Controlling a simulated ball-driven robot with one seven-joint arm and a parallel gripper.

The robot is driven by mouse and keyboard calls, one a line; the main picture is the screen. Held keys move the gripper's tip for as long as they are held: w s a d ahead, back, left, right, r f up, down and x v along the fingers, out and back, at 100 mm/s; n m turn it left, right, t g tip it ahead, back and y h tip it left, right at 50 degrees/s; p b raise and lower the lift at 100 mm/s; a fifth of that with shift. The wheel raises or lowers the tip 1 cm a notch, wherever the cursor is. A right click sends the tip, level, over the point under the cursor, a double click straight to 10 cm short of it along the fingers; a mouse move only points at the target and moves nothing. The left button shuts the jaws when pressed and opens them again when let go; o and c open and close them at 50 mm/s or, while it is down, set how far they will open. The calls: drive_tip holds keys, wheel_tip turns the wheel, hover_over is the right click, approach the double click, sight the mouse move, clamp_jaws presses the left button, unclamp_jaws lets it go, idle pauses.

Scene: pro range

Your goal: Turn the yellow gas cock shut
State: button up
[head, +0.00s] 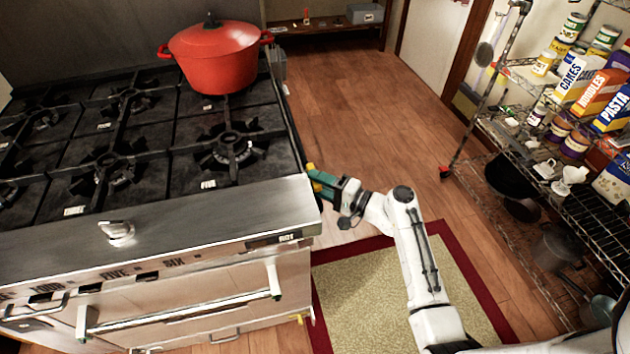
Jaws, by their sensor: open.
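My arm reaches in from the lower right, and my gripper (325,187) is at the right side of the stove, by its front right corner. The gripper is open. Its fingers are small in this view, and a green part with a yellow end shows at its tip. I cannot tell whether that yellow end belongs to my gripper or to something behind it. A small yellow piece (299,318) shows low at the stove's front right corner, below my gripper and apart from it. It may be the yellow gas cock, but its handle's angle is too small to tell.
The stove (160,245) fills the left, with a red pot (215,57) on a back burner. A red-edged mat (385,290) lies on the wooden floor (365,110). A wire shelf (545,160) with food packages stands at right. The floor between stove and shelf is clear.

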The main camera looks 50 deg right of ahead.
drive_tip(key=shift+w+a, duration=0.1)
drive_tip(key=shift+w, duration=0.35)
clamp_jaws()
drive_tip(key=shift+r, duration=0.1)
idle(0.3)
